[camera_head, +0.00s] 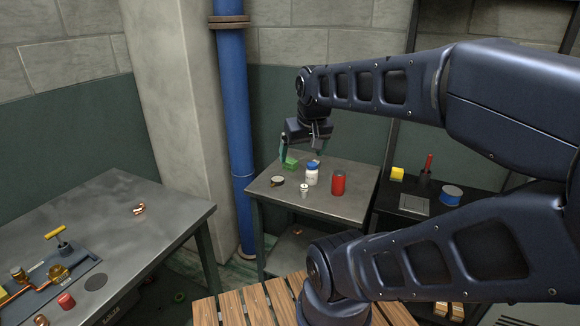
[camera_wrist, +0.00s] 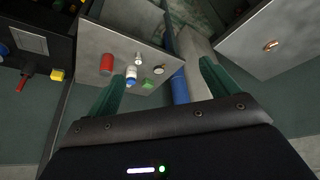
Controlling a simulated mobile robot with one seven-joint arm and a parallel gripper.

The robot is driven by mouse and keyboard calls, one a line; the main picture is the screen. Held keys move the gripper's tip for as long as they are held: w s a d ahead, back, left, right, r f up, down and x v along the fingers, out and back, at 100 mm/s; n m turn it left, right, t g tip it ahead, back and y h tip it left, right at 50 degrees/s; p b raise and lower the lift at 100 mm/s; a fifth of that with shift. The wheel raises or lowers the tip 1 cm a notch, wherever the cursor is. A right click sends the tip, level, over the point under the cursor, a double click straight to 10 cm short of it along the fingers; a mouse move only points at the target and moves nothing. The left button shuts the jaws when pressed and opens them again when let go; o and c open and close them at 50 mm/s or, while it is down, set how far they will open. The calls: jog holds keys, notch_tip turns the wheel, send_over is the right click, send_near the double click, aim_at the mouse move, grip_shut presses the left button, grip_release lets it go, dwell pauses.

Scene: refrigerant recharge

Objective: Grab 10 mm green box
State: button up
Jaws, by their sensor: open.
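The small green box (camera_head: 291,163) sits near the back left edge of the small grey table (camera_head: 338,205). It also shows in the wrist view (camera_wrist: 147,84), between the two finger lines and closer to the left finger. My gripper (camera_head: 301,153) is open and empty, above the back of the small table near the box. In the wrist view my gripper (camera_wrist: 165,72) has its green fingers spread wide apart. The box appears apart from both fingers, though the exact height gap is hard to tell.
Beside the box are a white bottle with a blue cap (camera_head: 312,175), a red can (camera_head: 338,183), a small silver-white cylinder (camera_head: 304,190) and a dark round item (camera_head: 277,182). A blue pipe (camera_head: 234,110) rises behind the table's left side. A large workbench (camera_head: 150,220) stands left.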

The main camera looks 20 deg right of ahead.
jog(key=m+g+h, duration=0.2)
jog(key=m+h, duration=0.2)
jog(key=m, duration=0.7)
send_over(290, 161)
jog(key=s+a, duration=0.2)
jog(key=a, duration=0.1)
notch_tip(290, 161, down, 26)
jog(key=x, duration=0.6)
jog(key=shift+w+a+f, duration=0.1)
jog(key=shift+w+a, duration=0.05)
jog(key=shift+w, duration=0.05)
jog(key=shift+s+x, duration=0.1)
jog(key=shift+x, duration=1.2)
jog(key=shift+s+x, duration=0.15)
jog(key=shift+x, duration=1.2)
jog(key=shift+a, duration=0.1)
jog(key=c, duration=1.1)
